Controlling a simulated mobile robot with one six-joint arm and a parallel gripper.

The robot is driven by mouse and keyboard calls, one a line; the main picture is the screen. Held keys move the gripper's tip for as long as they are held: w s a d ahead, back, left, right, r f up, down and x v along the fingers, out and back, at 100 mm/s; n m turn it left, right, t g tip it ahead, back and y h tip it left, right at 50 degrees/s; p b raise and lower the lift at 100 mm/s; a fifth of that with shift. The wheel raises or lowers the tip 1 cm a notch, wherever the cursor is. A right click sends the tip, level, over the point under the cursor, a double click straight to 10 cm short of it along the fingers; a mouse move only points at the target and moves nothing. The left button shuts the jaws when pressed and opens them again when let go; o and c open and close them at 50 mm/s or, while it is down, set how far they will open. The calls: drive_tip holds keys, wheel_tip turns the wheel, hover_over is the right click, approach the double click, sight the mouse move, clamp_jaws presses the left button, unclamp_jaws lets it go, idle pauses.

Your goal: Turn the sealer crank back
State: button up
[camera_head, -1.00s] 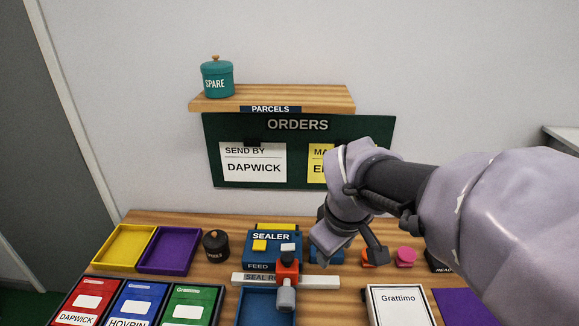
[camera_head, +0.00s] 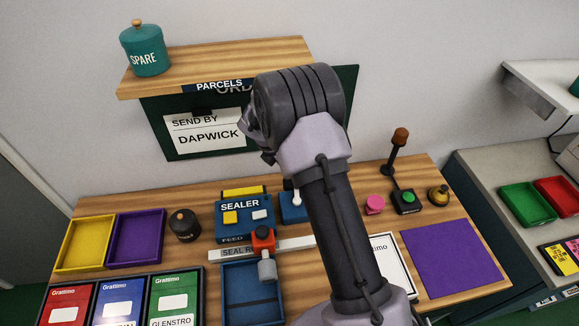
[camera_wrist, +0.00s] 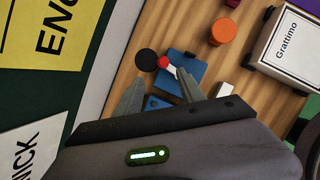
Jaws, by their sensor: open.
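The blue sealer (camera_head: 240,222) stands on the wooden bench in the head view. A red block with a grey cylinder (camera_head: 265,252) sits in front of it at the seal rail. A smaller blue unit (camera_head: 293,207) stands to its right, partly behind my arm. In the wrist view a blue unit (camera_wrist: 183,75) carries a white arm with a red end (camera_wrist: 164,62), beside a black round knob (camera_wrist: 145,59); I cannot tell surely which part is the crank. My gripper (camera_wrist: 158,88) is open and empty, its fingers pointing toward this unit. My arm hides the gripper in the head view.
A dark lidded pot (camera_head: 184,225) and purple tray (camera_head: 136,238) stand left of the sealer. A pink button (camera_head: 374,205) and upright lever (camera_head: 397,155) stand to the right. The parcels shelf (camera_head: 215,66) overhangs the wall behind.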

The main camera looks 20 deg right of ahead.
drive_tip(key=x, duration=0.3)
drive_tip(key=b+x, duration=0.1)
drive_tip(key=x, duration=0.3)
drive_tip(key=b+x, duration=0.1)
drive_tip(key=x, duration=0.2)
drive_tip(key=shift+s+d+f, duration=0.1)
drive_tip(key=shift+s+f, duration=0.2)
drive_tip(key=shift+f, duration=0.15)
clamp_jaws()
